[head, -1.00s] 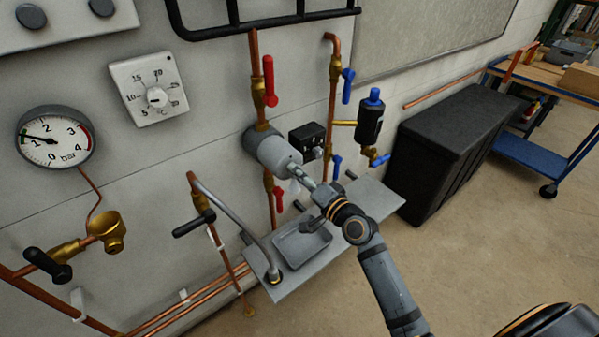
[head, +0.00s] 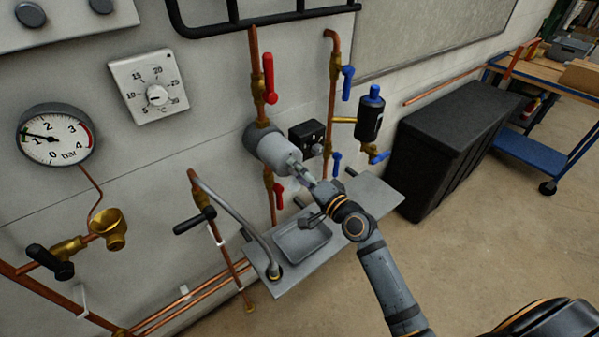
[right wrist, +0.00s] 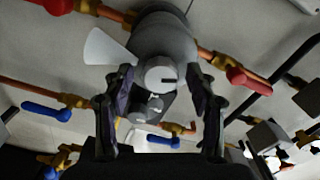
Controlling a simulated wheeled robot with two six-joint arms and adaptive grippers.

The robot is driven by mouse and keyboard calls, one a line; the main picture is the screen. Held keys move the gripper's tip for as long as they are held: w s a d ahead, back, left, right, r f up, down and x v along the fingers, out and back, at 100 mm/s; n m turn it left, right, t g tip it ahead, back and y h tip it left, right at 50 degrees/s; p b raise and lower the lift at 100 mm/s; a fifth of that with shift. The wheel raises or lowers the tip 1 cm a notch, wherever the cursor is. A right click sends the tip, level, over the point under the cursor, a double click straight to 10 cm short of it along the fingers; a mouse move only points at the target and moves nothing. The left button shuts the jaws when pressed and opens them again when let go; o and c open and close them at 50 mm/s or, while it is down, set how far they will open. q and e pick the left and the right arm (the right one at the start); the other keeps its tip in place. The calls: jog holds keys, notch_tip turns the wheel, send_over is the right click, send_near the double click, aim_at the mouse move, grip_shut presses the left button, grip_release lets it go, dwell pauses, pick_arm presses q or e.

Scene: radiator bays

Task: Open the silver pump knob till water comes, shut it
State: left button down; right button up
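The grey cylindrical pump (head: 275,150) sits on the copper riser on the wall. In the right wrist view its body (right wrist: 165,35) faces me, with the round silver knob (right wrist: 160,73), slotted, at its end. My right gripper (head: 303,180) is just in front of the pump's end. In the right wrist view the gripper (right wrist: 160,108) is open, its fingers at either side just short of the knob, with a gap to it. A pale fan shape (right wrist: 101,47) spreads from the pump's side; I cannot tell whether it is water. My left gripper is out of view.
A small black box (head: 307,138) is right of the pump. Red valve handles (head: 268,78) and blue ones (head: 347,83) stick out nearby. Below is a grey shelf (head: 372,195) with a tray (head: 303,240). A black chest (head: 440,150) stands to the right.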

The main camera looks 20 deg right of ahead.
jog(key=v, duration=0.7)
jog(key=shift+s, duration=0.2)
jog(key=shift+d, duration=0.15)
